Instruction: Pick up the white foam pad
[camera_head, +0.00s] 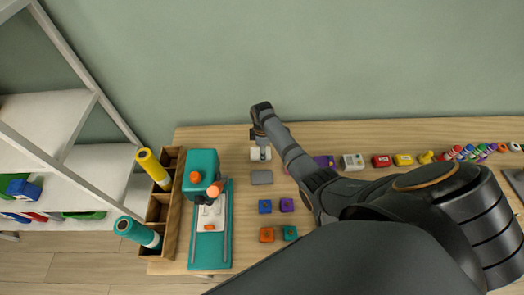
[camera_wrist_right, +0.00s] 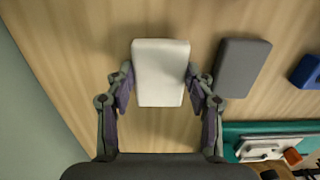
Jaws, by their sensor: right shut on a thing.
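The white foam pad (camera_wrist_right: 161,72) is a pale rounded block between the two fingers of my right gripper (camera_wrist_right: 160,88) in the wrist view. The fingers touch its left and right sides. In the head view the pad (camera_head: 260,153) shows at the end of my right arm, near the back of the table, with my right gripper (camera_head: 259,140) partly covering it. Whether it touches the table or is raised, I cannot tell for sure. My left gripper does not show.
A grey pad (camera_head: 261,177) lies just in front of the white one. A teal press (camera_head: 202,175) and a wooden rack (camera_head: 174,215) stand at the left. Blue (camera_head: 265,206) and orange (camera_head: 266,235) blocks lie nearer. Small coloured items line the back right.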

